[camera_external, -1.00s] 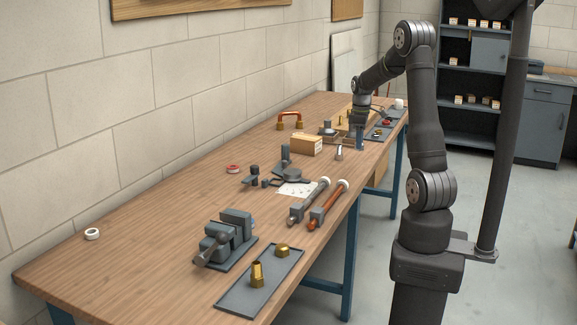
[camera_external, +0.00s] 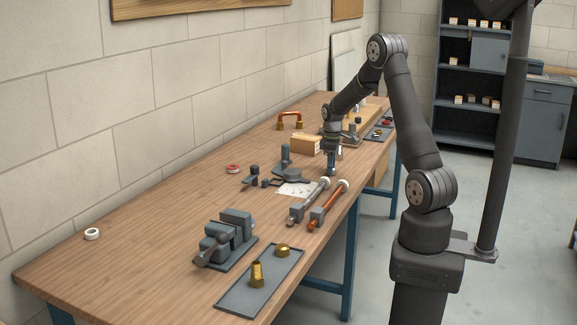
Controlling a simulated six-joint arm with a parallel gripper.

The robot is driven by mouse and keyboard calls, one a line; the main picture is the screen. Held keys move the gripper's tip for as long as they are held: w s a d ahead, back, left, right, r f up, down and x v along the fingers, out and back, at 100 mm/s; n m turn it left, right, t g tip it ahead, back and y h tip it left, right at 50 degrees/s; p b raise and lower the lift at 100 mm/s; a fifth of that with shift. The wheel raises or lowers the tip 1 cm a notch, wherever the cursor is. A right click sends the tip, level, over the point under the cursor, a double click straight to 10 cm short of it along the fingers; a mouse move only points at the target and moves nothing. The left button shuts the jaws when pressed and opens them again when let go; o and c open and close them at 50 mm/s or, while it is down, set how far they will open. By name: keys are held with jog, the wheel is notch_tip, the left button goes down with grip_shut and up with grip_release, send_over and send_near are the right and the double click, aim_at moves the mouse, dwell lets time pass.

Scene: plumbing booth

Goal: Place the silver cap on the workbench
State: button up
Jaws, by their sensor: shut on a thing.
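My gripper (camera_external: 331,168) points down over the wooden workbench (camera_external: 165,235), near its right edge, just behind the two pipe tools and right of the white paper. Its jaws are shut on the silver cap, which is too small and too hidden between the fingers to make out. I cannot tell whether the cap touches the bench top.
A cardboard box (camera_external: 305,145) stands close behind my gripper. Two long pipe tools (camera_external: 328,204) lie in front, and a vise (camera_external: 226,238) and a tray with brass fittings (camera_external: 283,271) are nearer. The bench's left front is largely clear.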

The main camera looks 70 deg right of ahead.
jog(key=o, duration=1)
jog(key=shift+f, duration=0.1)
notch_tip(320, 180, up, 12)
jog(key=shift+r, duration=0.2)
jog(key=shift+f, duration=0.1)
notch_tip(320, 180, down, 12)
jog(key=shift+f, duration=0.15)
notch_tip(320, 180, up, 3)
jog(key=shift+f, duration=0.1)
jog(key=shift+r, duration=0.5)
